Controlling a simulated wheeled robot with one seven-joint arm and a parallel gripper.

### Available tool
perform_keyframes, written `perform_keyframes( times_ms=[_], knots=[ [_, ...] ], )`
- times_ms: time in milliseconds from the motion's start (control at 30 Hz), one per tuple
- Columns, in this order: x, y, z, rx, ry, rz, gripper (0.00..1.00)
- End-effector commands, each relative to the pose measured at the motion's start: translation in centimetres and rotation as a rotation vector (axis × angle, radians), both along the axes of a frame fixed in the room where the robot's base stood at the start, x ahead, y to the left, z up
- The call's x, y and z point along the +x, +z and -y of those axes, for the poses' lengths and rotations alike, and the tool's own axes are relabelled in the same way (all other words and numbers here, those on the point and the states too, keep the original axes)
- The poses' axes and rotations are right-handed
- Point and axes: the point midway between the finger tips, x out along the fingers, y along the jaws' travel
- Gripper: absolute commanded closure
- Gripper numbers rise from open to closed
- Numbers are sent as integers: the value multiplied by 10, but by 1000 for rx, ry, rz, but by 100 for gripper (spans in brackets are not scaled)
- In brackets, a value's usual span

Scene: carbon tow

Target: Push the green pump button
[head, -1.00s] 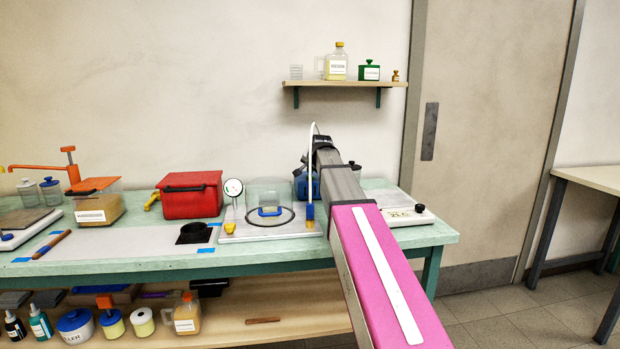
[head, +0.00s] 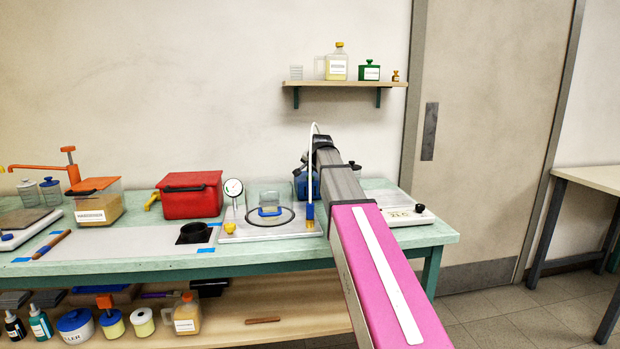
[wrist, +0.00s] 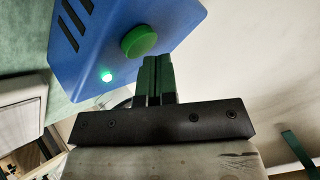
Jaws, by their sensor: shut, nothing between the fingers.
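The pump is a blue box (wrist: 105,40) with dark slots, seen close in the wrist view. Its round green button (wrist: 139,41) sits on the face towards me, and a small green lamp (wrist: 106,77) glows near its edge. My gripper (wrist: 157,60) is shut and empty, with its fingertips right by the button's lower right side. I cannot tell whether they touch it. In the head view part of the blue pump (head: 301,186) shows on the green bench, behind my arm; the button and my fingertips are hidden there.
A white base plate with a clear chamber (head: 269,202), a dial gauge (head: 233,187) and a white hose (head: 311,150) stand left of the pump. A red box (head: 190,195) is farther left. A scale (head: 408,214) is at the right. A wall shelf (head: 345,84) hangs above.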

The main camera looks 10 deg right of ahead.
Motion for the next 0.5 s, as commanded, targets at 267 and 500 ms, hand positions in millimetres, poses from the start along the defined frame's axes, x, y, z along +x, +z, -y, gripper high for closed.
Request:
perform_keyframes(
  times_ms=[267, 500],
  knots=[
    [0, 5, 0, 0, -1, 1, 100],
    [1, 25, 0, 0, 0, 3, 100]
  ],
)
